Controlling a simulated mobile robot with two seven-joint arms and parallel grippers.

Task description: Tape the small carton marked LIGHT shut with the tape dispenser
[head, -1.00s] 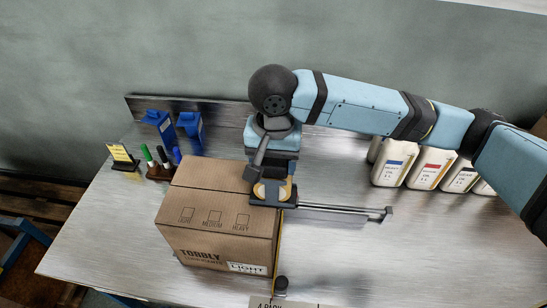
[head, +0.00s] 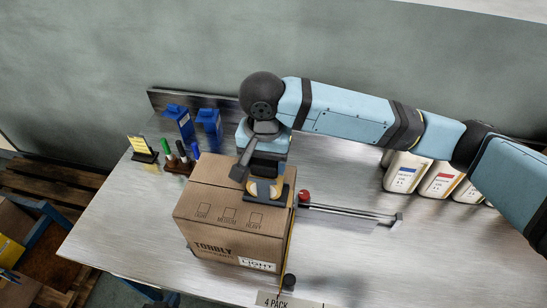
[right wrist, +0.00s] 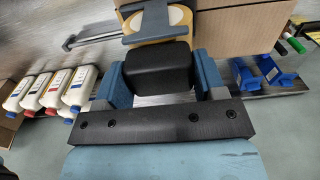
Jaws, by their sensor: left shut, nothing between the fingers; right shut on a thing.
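The small carton marked LIGHT (head: 225,215) stands on the metal table in the head view, its top flaps lying flat. My right gripper (head: 262,165) is above the carton's top, near its right edge. It is shut on the tape dispenser (head: 268,190), which is at the carton's top and hides part of it. In the right wrist view the dispenser's black handle (right wrist: 157,68) sits between the fingers, with the tan tape roll (right wrist: 165,22) beyond it. Whether tape sticks to the top cannot be told. My left gripper is not in view.
A metal rail (head: 350,213) with a red knob (head: 304,197) lies right of the carton. White oil jugs (head: 403,172) stand at the back right. Marker pens (head: 180,152), blue holders (head: 209,128) and a yellow sign (head: 141,147) are behind left.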

